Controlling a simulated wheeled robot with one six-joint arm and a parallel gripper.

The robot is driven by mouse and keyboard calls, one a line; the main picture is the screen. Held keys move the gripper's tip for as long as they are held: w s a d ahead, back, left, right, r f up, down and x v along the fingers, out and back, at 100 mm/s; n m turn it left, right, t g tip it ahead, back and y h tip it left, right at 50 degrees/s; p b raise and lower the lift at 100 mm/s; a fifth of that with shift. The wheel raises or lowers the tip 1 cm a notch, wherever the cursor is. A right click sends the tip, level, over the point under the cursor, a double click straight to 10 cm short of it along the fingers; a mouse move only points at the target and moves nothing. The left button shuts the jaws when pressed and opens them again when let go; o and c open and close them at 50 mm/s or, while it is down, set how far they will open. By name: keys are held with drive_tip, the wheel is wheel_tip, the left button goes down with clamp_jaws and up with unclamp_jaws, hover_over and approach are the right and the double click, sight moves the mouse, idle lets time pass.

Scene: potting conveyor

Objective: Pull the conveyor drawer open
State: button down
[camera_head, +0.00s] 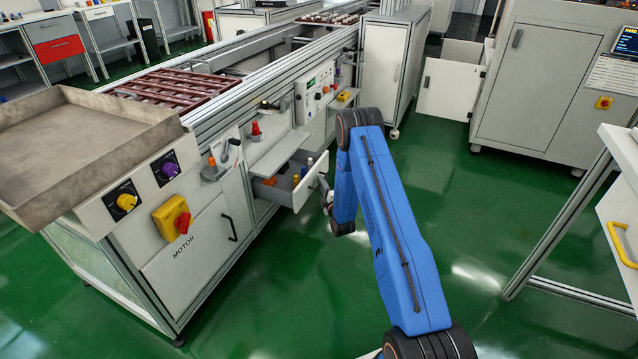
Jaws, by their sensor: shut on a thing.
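The conveyor drawer (301,190) stands out from the side of the grey conveyor frame (250,160), partly open, with its white front facing right. Several small bottles or items with yellow, blue and orange parts show inside it. My gripper (325,188) is at the drawer's front, at the end of my blue arm. It is shut on the drawer's handle, which is small and mostly hidden by the gripper and wrist.
A white shelf (281,155) sits above the drawer. A motor door (190,254) with a black handle is to the left. A white cabinet (385,62) stands beyond the arm. A table with a yellow handle (622,244) is at right. Green floor (480,220) is clear between.

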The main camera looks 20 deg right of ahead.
drive_tip(key=c, duration=1.8)
unclamp_jaws()
drive_tip(key=shift+c, duration=0.2)
drive_tip(key=s+f, duration=0.2)
drive_tip(key=s, duration=1.5)
drive_tip(key=shift+s+f, duration=0.15)
drive_tip(key=shift+f, duration=0.05)
drive_tip(key=shift+r, duration=0.1)
